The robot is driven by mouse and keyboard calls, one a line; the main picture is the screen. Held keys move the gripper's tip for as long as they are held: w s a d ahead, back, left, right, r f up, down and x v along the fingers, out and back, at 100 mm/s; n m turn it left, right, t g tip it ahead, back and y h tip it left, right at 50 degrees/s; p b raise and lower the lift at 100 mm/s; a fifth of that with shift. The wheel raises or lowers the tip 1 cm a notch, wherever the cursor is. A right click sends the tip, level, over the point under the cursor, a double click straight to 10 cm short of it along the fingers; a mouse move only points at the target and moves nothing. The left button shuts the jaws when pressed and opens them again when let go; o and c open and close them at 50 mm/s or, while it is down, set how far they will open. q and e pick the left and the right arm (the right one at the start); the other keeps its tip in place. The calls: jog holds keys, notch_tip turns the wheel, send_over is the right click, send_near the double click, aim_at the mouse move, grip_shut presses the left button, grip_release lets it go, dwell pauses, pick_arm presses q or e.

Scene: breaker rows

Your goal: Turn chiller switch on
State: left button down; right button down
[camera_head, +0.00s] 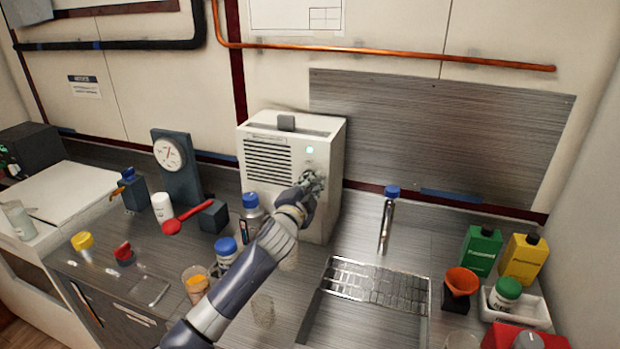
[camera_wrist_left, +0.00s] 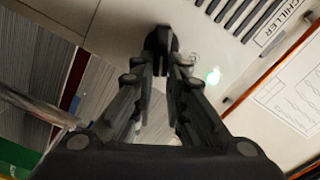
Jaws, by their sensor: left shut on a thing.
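The chiller (camera_head: 322,140) is a white box with a vented front, standing on the counter against the back wall. Its label (camera_wrist_left: 284,24) reads CHILLER in the left wrist view. A small indicator light (camera_head: 310,150) glows green on its front; it also shows in the left wrist view (camera_wrist_left: 212,76). My left gripper (camera_head: 311,183) is at the chiller's front, below the light. In the left wrist view its fingers (camera_wrist_left: 160,62) are closed around a dark switch knob (camera_wrist_left: 160,38). The fingers hide most of the switch, so its exact setting cannot be read. My right gripper is not in view.
A sink (camera_head: 365,318) with a drying rack and a tap (camera_head: 387,215) lie right of the chiller. A blue-capped bottle (camera_head: 251,203) stands close beside my arm.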

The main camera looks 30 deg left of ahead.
pick_arm(q)
jog(key=m, duration=0.2)
jog(key=f+m+p, duration=0.1)
jog(key=m, duration=0.2)
jog(key=shift+d+m, duration=0.15)
jog(key=shift+m, duration=0.15)
jog(key=shift+f, duration=0.1)
dwell(0.3)
jog(key=c, duration=1.6)
grip_release()
jog(key=shift+w, duration=0.1)
jog(key=v, duration=1.2)
